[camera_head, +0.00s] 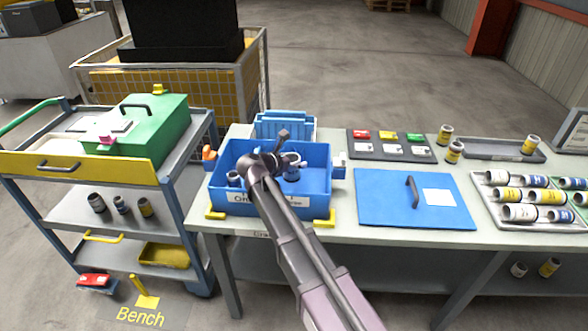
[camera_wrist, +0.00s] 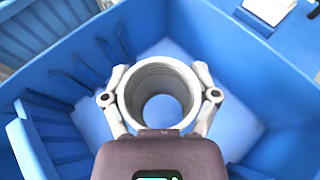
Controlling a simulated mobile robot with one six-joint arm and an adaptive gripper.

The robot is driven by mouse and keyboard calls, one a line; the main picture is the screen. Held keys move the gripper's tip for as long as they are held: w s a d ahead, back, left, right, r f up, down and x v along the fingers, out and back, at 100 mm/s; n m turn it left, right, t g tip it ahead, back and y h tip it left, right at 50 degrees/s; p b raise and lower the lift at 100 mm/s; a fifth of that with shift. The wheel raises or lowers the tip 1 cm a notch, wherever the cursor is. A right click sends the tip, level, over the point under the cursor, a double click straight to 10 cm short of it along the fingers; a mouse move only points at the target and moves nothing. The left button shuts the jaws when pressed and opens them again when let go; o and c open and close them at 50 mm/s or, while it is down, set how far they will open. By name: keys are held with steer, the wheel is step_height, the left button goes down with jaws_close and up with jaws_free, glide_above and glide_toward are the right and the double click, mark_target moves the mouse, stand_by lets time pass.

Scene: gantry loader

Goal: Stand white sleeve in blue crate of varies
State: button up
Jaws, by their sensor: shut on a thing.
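My gripper (camera_wrist: 160,110) is shut on the white sleeve (camera_wrist: 160,68), with one finger on each side of its rim. The sleeve looks upright, its open end facing the wrist camera. In the wrist view it is over the inside of the blue crate (camera_wrist: 262,60), and the blue floor shows through its bore. I cannot tell whether its lower end touches the floor. In the head view the blue crate (camera_head: 318,210) stands on the bench, and my arm covers part of it. A grey sleeve (camera_head: 233,178) stands in the crate's left part.
A blue lid (camera_head: 385,200) with a handle lies right of the crate. A tray (camera_head: 490,210) of several labelled sleeves is at the far right. A dark board (camera_head: 370,152) with coloured pieces lies behind the lid. A green box (camera_head: 150,130) is on the cart at left.

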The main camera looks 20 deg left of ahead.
mark_target(295, 169)
steer(key=shift+f+b, duration=1.05)
steer(key=shift+f, duration=0.25)
steer(key=shift+f+b, duration=0.6)
steer(key=o, duration=1.2)
steer(key=shift+r, duration=0.25)
steer(key=shift+r+p, duration=0.45)
steer(key=shift+p, duration=0.25)
steer(key=shift+s+a+r, duration=0.1)
steer(key=shift+s+r, duration=0.1)
steer(key=shift+s, duration=0.1)
steer(key=shift+p+v, duration=2.25)
steer(key=shift+v, duration=3.4)
